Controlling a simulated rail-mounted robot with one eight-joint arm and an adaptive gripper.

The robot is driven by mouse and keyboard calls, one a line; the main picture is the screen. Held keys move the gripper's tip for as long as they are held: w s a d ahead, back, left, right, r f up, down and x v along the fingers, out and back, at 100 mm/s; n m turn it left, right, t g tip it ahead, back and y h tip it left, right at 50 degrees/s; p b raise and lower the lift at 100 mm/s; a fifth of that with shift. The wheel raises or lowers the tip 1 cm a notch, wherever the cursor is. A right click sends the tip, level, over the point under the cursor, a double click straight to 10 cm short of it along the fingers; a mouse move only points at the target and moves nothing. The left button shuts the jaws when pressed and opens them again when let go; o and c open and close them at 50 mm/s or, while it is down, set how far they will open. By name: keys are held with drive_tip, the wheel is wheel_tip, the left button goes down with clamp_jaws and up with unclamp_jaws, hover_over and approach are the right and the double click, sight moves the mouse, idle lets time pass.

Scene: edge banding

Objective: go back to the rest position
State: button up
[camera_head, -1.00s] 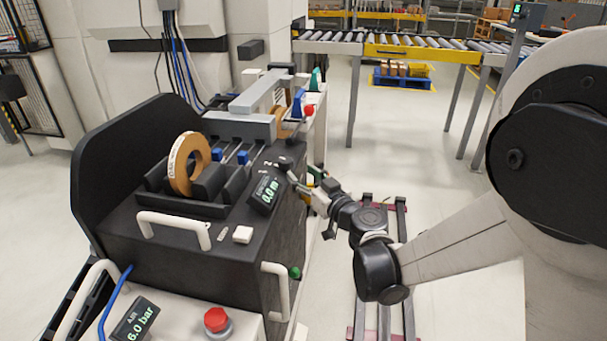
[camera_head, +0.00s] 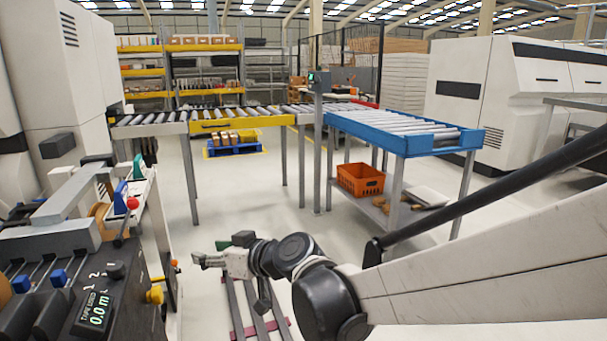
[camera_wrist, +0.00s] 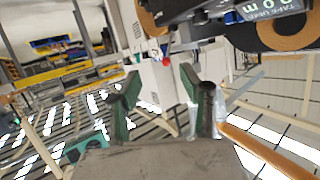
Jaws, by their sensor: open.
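My gripper (camera_head: 200,260) is at the end of my arm, low in the middle of the head view, a little right of the edge banding machine (camera_head: 120,300). It is apart from the machine. In the wrist view its two green-padded fingers (camera_wrist: 163,115) stand apart with nothing between them. The wrist view is tilted and shows part of the machine with its display (camera_wrist: 268,10) and a brown tape roll (camera_wrist: 285,32) at the upper right.
A roller conveyor (camera_head: 220,122) runs across the back and meets a blue-framed roller table (camera_head: 400,133) on the right. An orange crate (camera_head: 360,179) sits on that table's lower shelf. A blue pallet (camera_head: 234,147) stands behind. Floor between machine and conveyor is clear.

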drive_tip(key=s+d+f+m+h, duration=0.3)
drive_tip(key=s+d, duration=0.4)
drive_tip(key=d, duration=0.6)
drive_tip(key=s+d+m+h, duration=0.4)
drive_tip(key=s+d+h, duration=0.15)
drive_tip(key=d, duration=0.75)
drive_tip(key=s+d+f+m+h, duration=0.3)
drive_tip(key=s+d, duration=0.4)
drive_tip(key=d, duration=0.6)
wheel_tip(320, 180, up, 14)
drive_tip(key=p, duration=1.3)
drive_tip(key=shift+s+r+g+h, duration=0.25)
drive_tip(key=shift+s+g+h, duration=0.1)
drive_tip(key=shift+g, duration=0.05)
